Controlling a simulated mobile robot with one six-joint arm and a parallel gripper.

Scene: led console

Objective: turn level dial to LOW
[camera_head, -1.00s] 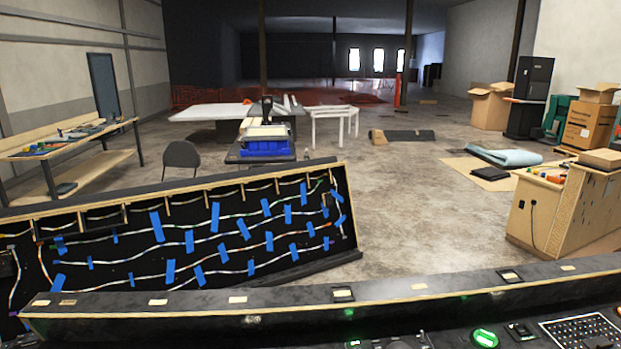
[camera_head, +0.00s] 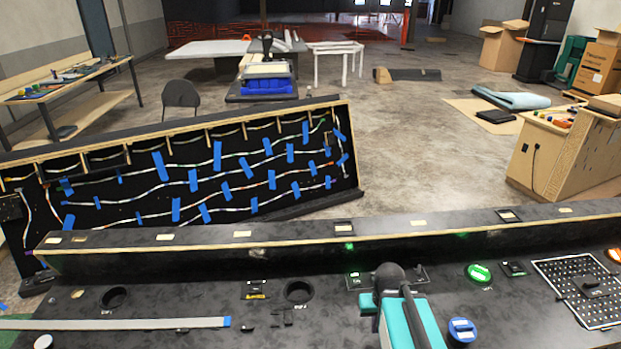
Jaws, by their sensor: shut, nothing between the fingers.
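The console top (camera_head: 200,270) fills the bottom of the head view. A blue round knob (camera_head: 462,331) with pale marks stands near the bottom edge, right of my teal and dark arm (camera_head: 415,322). I cannot tell whether this knob is the level dial; its markings are too small to read. Two dark round fittings, a left one (camera_head: 114,298) and a middle one (camera_head: 299,291), sit further left, with small unreadable labels. My arm covers part of the console at the bottom middle. My gripper's fingers do not show.
A lit green button (camera_head: 479,273) and a perforated panel (camera_head: 585,290) are on the console's right. A raised black ledge (camera_head: 200,262) runs along its back. A grey strip (camera_head: 120,324) lies at lower left. Behind stands a tilted black panel (camera_head: 130,215) with blue tape.

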